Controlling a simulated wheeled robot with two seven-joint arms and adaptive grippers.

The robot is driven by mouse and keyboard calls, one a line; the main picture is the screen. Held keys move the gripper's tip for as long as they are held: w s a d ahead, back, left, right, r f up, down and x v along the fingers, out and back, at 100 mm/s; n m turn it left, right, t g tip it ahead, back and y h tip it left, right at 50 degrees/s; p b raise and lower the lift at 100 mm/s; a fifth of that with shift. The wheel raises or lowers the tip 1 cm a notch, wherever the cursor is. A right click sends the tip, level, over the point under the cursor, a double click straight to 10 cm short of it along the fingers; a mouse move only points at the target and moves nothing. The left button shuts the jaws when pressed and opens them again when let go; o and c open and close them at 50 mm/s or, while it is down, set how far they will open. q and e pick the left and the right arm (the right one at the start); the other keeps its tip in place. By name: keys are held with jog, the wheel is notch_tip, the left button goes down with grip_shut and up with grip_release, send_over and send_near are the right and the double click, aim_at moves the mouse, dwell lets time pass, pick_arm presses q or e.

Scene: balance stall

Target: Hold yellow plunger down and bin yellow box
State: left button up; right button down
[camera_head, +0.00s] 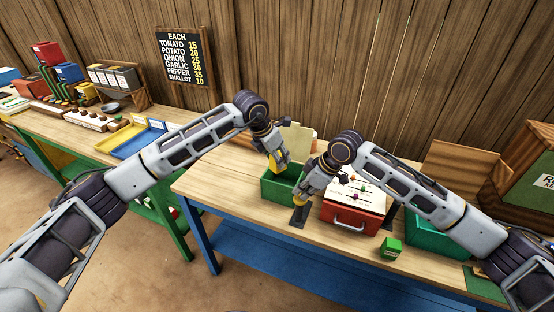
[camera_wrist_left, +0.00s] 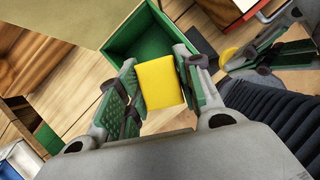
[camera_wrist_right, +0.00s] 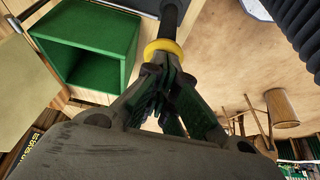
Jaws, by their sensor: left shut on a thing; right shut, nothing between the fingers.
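The yellow box (camera_wrist_left: 160,83) is between the fingers of my left gripper (camera_wrist_left: 157,85). In the head view my left gripper (camera_head: 279,163) holds it over the open green bin (camera_head: 277,192). The bin also shows in both wrist views, beyond the box in the left one. My right gripper (camera_head: 301,196) is shut and empty beside the bin. Its tips (camera_wrist_right: 163,78) are at the yellow plunger (camera_wrist_right: 163,48), which has a round yellow part and a black shaft. The plunger also shows in the left wrist view (camera_wrist_left: 228,54). Whether it is pressed down is unclear.
A red case (camera_head: 349,218) with a white top stands right of my right gripper. Another green bin (camera_head: 428,236) is partly behind my right arm. A side table (camera_head: 62,118) on the left holds trays and boxes.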

pick_arm(q)
jog(key=shift+w+f, duration=0.1)
jog(key=shift+f, duration=0.05)
jog(key=w+d+f, duration=0.1)
jog(key=w+f, duration=0.2)
jog(key=f, duration=0.1)
jog(key=shift+w+d+f, duration=0.15)
jog(key=shift+w+f, duration=0.15)
jog(key=shift+f, duration=0.05)
dwell(0.5)
jog(key=o, duration=1.1)
jog(key=shift+v, duration=6)
